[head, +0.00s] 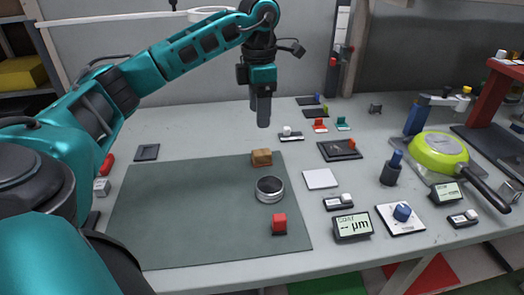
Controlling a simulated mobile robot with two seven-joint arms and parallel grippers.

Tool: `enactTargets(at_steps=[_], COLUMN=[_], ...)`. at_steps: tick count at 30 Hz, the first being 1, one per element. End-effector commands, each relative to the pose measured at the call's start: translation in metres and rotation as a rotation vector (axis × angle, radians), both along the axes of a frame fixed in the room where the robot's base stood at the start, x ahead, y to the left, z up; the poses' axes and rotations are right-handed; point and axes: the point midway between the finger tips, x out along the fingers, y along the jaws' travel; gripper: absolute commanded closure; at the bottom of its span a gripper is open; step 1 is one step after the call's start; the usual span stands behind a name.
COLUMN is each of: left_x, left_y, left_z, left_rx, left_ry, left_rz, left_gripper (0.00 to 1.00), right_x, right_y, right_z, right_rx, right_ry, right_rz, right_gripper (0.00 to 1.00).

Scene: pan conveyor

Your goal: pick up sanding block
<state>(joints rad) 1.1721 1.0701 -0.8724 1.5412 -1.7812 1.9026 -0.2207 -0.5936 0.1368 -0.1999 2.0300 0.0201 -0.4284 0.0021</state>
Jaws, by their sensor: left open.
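A brown block (261,157), which looks like the sanding block, lies at the back right edge of the dark green mat (165,215). My left gripper (262,122) points down above and behind this block in the picture, apart from it. Its jaws are open with nothing seen between them, though the fingers nearly overlap from this angle. My right gripper is not in view.
The mat's left part is clear.

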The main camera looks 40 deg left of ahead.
Motion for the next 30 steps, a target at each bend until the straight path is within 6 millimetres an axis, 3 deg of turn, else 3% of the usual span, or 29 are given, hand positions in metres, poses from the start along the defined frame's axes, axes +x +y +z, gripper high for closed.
enactTargets(at_steps=[9, 17, 25, 30], left_x=[-0.001, 0.001, 0.005, 0.005], left_y=[-0.001, -0.001, -0.002, -0.002], left_z=[-0.058, -0.079, -0.118, -0.127], left_rx=[0.0, 0.0, -0.001, 0.0], left_ry=[0.005, 0.001, 0.004, 0.001], left_rz=[-0.001, -0.001, 0.0, -0.001], left_gripper=[0.34, 0.34, 0.34, 0.34], right_x=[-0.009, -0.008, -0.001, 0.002], right_y=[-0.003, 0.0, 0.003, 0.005], right_z=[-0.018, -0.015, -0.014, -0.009], right_rx=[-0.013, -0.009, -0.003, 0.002], right_ry=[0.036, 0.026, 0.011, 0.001], right_rz=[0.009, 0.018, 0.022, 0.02], right_gripper=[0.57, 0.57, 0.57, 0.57])
